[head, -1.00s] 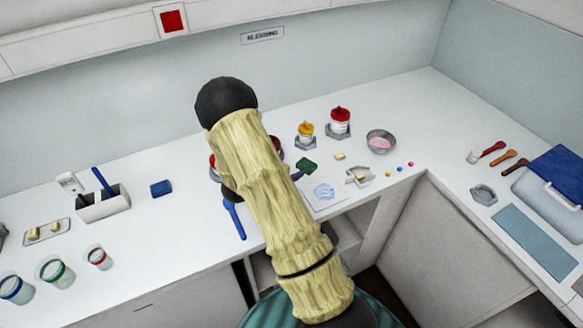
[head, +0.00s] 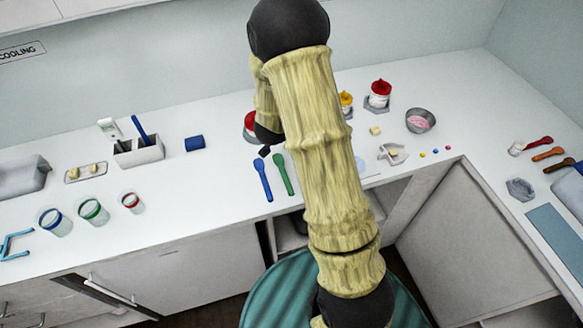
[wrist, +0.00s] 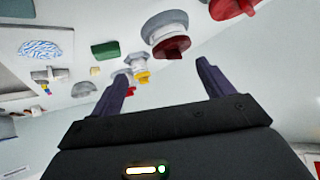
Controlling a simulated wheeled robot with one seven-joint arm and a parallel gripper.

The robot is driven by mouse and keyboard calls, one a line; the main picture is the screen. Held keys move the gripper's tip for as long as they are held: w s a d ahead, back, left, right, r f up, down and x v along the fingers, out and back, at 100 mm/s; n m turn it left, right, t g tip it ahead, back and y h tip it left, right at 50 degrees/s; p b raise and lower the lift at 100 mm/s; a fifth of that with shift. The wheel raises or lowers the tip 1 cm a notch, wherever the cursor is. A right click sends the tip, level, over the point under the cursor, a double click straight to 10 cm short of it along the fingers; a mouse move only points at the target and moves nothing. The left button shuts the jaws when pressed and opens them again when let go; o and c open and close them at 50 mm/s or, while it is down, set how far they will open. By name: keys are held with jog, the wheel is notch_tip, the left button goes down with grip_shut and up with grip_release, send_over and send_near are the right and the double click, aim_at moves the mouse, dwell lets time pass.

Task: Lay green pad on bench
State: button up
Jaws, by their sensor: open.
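The green pad (wrist: 105,50) shows in the wrist view as a small flat green block on the white bench top (wrist: 62,95), apart from my fingers. In the head view my arm hides the pad. The bench (head: 225,185) is the long white worktop there. My gripper (wrist: 163,75) is open, with nothing between its dark fingers in the wrist view. In the head view it is mostly hidden behind my arm; a dark part of it (head: 265,152) shows above the bench, near the spoons.
A blue spoon (head: 263,181) and a green spoon (head: 282,175) lie near the front edge. A red-topped jar (head: 250,122) stands close to my wrist. Another red-topped jar (head: 379,94) and a metal bowl (head: 420,121) stand right of my arm. Bench around the blue block (head: 194,143) is clear.

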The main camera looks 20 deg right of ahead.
jog(key=s+a+r+n+g+y, duration=0.1)
jog(key=s+a+r+n+y, duration=0.5)
jog(key=s+a, duration=0.3)
jog(key=s+r+n+g, duration=0.2)
jog(key=s+n+g, duration=0.2)
jog(key=s, duration=0.9)
jog(key=shift+a+r, duration=0.3)
jog(key=shift+a, duration=0.1)
jog(key=shift+s, duration=0.15)
